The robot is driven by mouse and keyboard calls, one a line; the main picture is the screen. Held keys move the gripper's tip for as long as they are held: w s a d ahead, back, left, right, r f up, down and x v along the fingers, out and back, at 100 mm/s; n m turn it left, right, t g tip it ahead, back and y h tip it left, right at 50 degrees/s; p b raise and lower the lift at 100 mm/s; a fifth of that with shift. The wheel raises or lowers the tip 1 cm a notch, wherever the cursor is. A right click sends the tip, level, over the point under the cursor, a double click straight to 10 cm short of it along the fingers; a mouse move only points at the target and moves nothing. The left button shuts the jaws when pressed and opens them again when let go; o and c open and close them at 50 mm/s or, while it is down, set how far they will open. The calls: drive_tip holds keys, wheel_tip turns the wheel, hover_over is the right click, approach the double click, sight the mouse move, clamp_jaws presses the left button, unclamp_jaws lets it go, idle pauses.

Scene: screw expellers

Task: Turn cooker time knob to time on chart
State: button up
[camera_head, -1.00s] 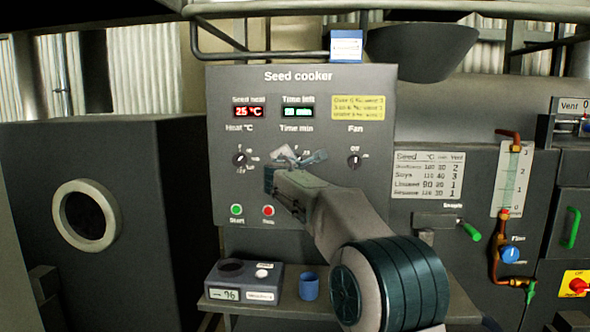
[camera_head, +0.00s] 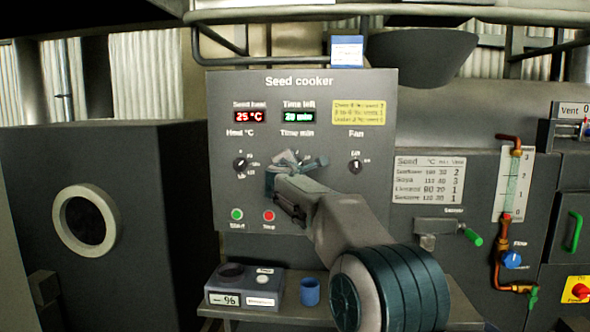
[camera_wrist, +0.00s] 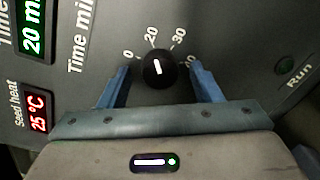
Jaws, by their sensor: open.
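The black time knob (camera_wrist: 159,70) with a white pointer shows in the wrist view, its pointer towards the 20 mark. My gripper (camera_wrist: 159,72) is open, one blue finger on each side of the knob; contact cannot be told. In the head view my gripper (camera_head: 291,166) hides most of the knob on the seed cooker panel (camera_head: 300,100). The time display (camera_head: 299,117) reads 20 min. The chart (camera_head: 428,179) lists seeds with temperature, minutes and vent; Linseed seems to show 20, Soya 40, and the others 30.
The heat knob (camera_head: 240,165) is left of my gripper and the fan knob (camera_head: 356,166) right. A green button (camera_head: 237,214) and a red button (camera_head: 268,215) sit below. A moisture-meter-like box (camera_head: 243,287) and blue cup (camera_head: 310,291) stand on the shelf.

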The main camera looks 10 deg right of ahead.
drive_tip(key=b+v, duration=0.2)
drive_tip(key=v, duration=1.1)
drive_tip(key=shift+s+a+b, duration=0.25)
drive_tip(key=shift+s+b, duration=0.05)
drive_tip(key=shift+s, duration=0.1)
drive_tip(key=shift+d, duration=0.1)
